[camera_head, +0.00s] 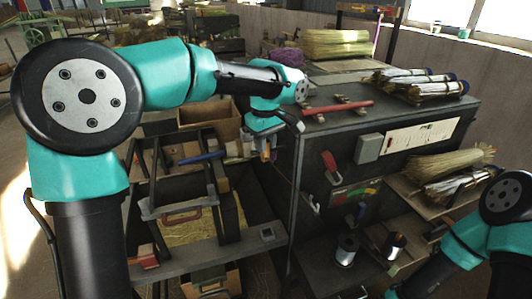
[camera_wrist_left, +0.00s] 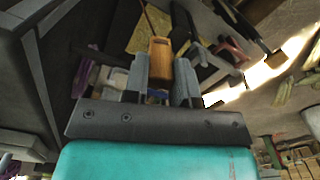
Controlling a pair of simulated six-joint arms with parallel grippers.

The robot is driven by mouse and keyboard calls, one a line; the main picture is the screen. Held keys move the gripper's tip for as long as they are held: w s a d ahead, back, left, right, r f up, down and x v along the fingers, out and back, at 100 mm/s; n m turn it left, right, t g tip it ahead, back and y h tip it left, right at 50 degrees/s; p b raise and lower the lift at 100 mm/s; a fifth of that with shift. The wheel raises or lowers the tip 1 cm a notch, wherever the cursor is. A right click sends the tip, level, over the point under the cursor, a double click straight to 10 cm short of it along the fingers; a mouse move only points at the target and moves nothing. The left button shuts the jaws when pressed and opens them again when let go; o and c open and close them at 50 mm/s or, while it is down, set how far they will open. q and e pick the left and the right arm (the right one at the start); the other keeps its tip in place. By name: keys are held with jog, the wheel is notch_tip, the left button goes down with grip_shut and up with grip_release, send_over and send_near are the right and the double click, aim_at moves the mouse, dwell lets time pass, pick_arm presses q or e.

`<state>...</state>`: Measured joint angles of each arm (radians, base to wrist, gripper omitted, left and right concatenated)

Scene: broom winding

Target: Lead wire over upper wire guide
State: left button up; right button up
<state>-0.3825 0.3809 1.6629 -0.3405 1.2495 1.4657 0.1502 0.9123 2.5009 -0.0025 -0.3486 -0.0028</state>
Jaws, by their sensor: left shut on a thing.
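My left gripper (camera_head: 266,148) is in front of the left side of the dark cabinet, above the open frame. In the left wrist view, its two grey fingers (camera_wrist_left: 161,78) are shut on an orange-brown wooden handle (camera_wrist_left: 160,50). A thin dark reddish line runs up from the handle; I cannot tell whether it is the wire. I cannot pick out the upper wire guide or the wire's path. My right arm shows at the lower right, but its gripper is out of view.
The dark cabinet (camera_head: 310,150) carries a red-handled tool (camera_head: 338,107) and several wrapped bundles (camera_head: 420,84) on top. Loose straw bundles (camera_head: 448,165) lie on a side shelf. A metal frame with a red handle (camera_head: 182,215) stands left of the cabinet.

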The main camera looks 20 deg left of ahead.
pick_arm(q)
jog(key=r, duration=0.7)
jog(key=shift+w+a+r, duration=0.15)
jog(key=shift+w+a, duration=0.1)
jog(key=shift+a, duration=0.05)
jog(key=w+a, duration=0.9)
jog(key=w, duration=0.1)
notch_tip(320, 180, down, 7)
jog(key=shift+a, duration=0.15)
dwell(0.5)
